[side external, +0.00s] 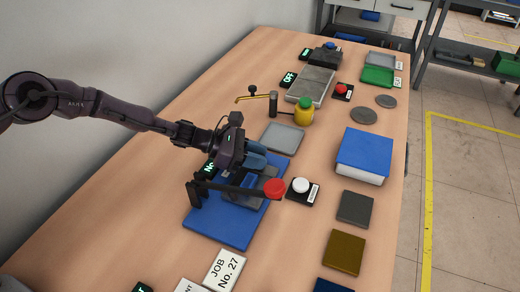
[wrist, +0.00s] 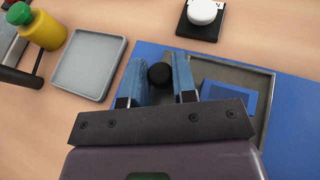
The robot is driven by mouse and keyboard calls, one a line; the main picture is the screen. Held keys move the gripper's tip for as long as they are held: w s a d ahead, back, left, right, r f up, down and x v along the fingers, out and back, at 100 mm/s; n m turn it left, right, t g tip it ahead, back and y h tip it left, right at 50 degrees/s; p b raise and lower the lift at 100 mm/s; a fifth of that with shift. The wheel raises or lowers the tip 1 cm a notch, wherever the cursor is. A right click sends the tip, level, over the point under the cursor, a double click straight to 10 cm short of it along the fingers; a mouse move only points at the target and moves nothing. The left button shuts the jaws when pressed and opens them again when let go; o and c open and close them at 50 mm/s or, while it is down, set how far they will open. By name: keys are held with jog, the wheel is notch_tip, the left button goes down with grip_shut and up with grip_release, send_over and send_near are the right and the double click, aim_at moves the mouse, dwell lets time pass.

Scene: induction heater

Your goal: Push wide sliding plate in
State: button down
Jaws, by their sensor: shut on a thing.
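A grey plate-like part (wrist: 225,73) lies on the blue base (side external: 215,228), with a smaller blue piece (wrist: 228,97) inside its outline. I cannot tell for certain which part of it is the wide sliding plate. A round black knob (wrist: 160,75) stands at its left end in the wrist view. My gripper (wrist: 161,62) has its blue fingers on either side of the knob and is shut on it. In the side view my gripper (side external: 257,158) reaches low over the far end of the blue base, and its fingers hide the knob there.
A black lever with a red ball (side external: 274,188) crosses in front of the gripper. A white button (side external: 300,185) on a black box is close by on the right. Bare table lies along the left.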

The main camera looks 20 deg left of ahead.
jog(key=shift+a+f, duration=0.1)
jog(key=c, duration=1.2)
grip_release()
jog(key=v, duration=1.3)
jog(key=shift+s, duration=0.15)
